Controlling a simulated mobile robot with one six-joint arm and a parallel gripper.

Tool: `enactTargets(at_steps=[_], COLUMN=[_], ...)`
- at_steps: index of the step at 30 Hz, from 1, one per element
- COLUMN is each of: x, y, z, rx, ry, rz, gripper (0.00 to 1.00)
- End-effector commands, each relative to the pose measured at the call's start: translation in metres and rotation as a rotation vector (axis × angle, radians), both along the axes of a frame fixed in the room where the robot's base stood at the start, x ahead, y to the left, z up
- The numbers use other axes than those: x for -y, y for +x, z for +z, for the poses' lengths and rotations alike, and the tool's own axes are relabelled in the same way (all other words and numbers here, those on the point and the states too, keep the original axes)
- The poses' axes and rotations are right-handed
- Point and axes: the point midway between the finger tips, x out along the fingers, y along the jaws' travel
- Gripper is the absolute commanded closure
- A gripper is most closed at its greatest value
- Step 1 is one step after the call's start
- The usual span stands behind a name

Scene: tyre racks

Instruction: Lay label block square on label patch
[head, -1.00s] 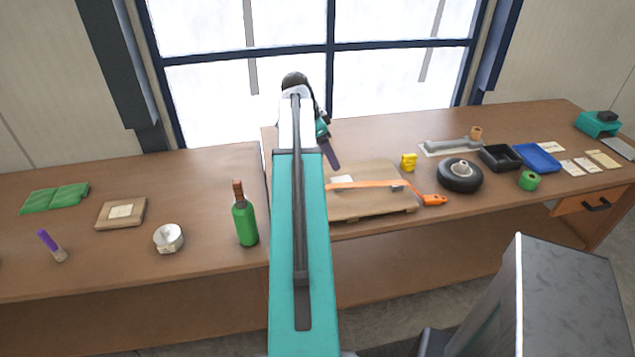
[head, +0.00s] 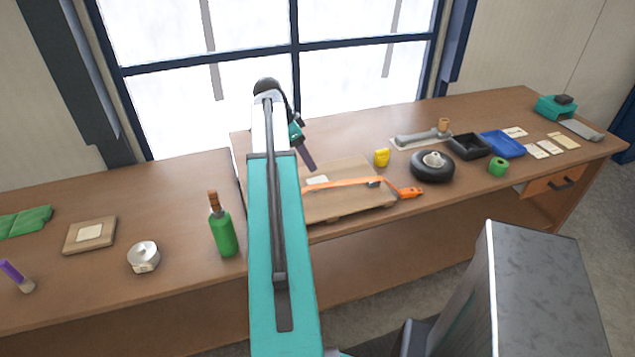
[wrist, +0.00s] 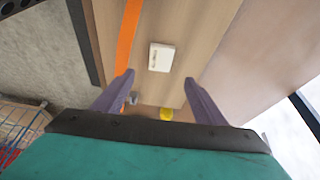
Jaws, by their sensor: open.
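A small white block (wrist: 161,57) with dark print lies on a tan wooden surface in the wrist view, ahead of my fingertips. A white rectangle on the strapped tan board (head: 345,205) in the head view (head: 316,180) appears to be the same thing. I cannot tell whether a label patch lies under it. Another white patch (head: 90,233) sits on a small tan parcel (head: 72,245) at the left. My gripper (wrist: 159,82) is open and empty above the board, its purple fingers apart. In the head view it (head: 306,158) shows only partly.
A green bottle (head: 223,232) and a silver round part (head: 143,256) stand left of my arm.

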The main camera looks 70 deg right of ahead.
Motion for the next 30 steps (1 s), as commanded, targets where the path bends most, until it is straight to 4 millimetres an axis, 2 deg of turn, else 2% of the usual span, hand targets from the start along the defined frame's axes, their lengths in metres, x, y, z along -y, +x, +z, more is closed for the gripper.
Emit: enactTargets(at_steps=[12, 18, 30], x=[0.011, 0.014, 0.015], y=[-0.012, -0.016, -0.016], z=[-0.041, -0.054, -0.057], rx=[-0.001, 0.000, 0.000], ry=[0.002, 0.002, 0.000], rz=[0.000, 0.001, 0.003], gripper=[0.35, 0.35, 0.35])
